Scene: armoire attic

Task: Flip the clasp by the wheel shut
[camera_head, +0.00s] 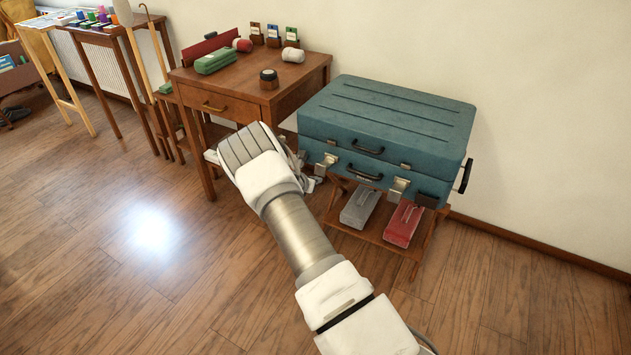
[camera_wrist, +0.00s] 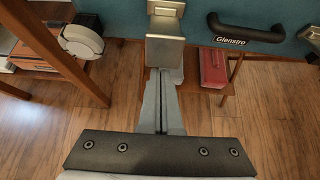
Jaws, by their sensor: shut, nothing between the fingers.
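A teal suitcase (camera_head: 385,112) lies flat on a low wooden stand. Its left front clasp (camera_head: 326,163) has its metal plate sticking out below the lid's catch. In the wrist view this clasp (camera_wrist: 165,50) is at top centre, its plate apart from the catch (camera_wrist: 166,8). The right clasp (camera_head: 398,187) also has its plate angled out. My wrist hides most of the fingers in the head view.
A grey box (camera_head: 359,206) and a red box (camera_head: 403,223) lie on the stand's shelf under the suitcase. A wooden desk (camera_head: 290,97) stands close on the left. The floor in front is clear.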

